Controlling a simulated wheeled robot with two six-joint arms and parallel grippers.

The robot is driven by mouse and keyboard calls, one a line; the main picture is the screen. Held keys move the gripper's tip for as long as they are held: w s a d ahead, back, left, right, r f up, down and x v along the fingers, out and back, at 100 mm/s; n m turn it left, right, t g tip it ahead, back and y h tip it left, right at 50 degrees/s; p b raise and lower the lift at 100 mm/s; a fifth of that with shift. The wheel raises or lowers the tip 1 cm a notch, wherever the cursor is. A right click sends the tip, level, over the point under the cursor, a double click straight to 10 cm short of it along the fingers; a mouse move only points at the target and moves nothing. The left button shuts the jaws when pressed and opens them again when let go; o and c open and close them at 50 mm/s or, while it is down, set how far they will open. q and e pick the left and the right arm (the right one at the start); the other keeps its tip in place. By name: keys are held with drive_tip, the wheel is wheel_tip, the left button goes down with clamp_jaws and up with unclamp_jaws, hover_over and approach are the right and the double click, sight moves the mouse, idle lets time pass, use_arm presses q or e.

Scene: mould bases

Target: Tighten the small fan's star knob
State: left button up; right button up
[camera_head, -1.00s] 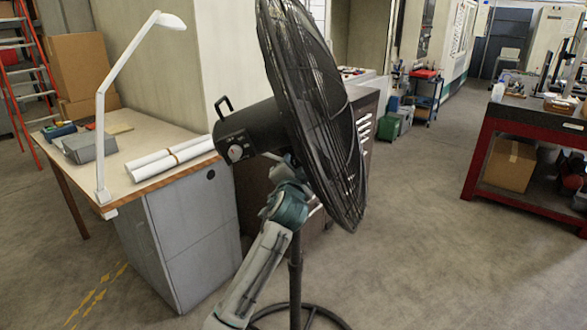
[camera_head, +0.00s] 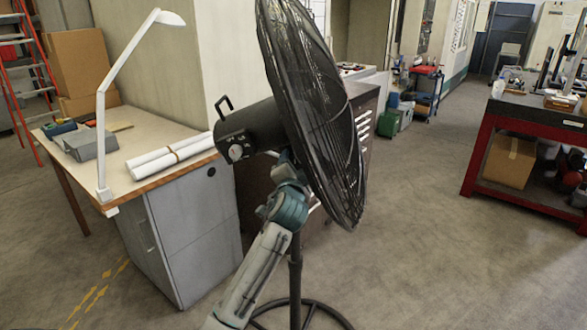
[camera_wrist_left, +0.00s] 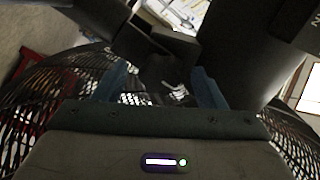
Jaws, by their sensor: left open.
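The black fan (camera_head: 318,110) stands with its round cage turned to the right and its motor housing (camera_head: 255,128) on the left. A pale round dial (camera_head: 236,152) shows on the housing's back end. My left arm reaches up under the housing. The left gripper (camera_head: 283,157) is close below the housing, partly hidden by it and the cage. In the left wrist view, its two blue-grey fingers (camera_wrist_left: 162,87) are apart. A dark part with a pale mark (camera_wrist_left: 173,88) shows between them. I cannot tell whether it is the star knob or whether the fingers touch it. My right gripper is not in view.
The fan's pole (camera_head: 295,270) and round base (camera_head: 318,312) stand by my arm. A desk (camera_head: 135,155) with a white lamp (camera_head: 128,58) and paper rolls is on the left. A red-framed workbench (camera_head: 530,118) is at right. The floor between is open.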

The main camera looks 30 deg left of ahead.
use_arm(q)
drive_tip(key=b+v, duration=0.2)
drive_tip(key=v, duration=0.8)
drive_tip(key=shift+s+d+b, duration=0.15)
drive_tip(key=shift+b, duration=0.15)
drive_tip(key=shift+f, duration=0.15)
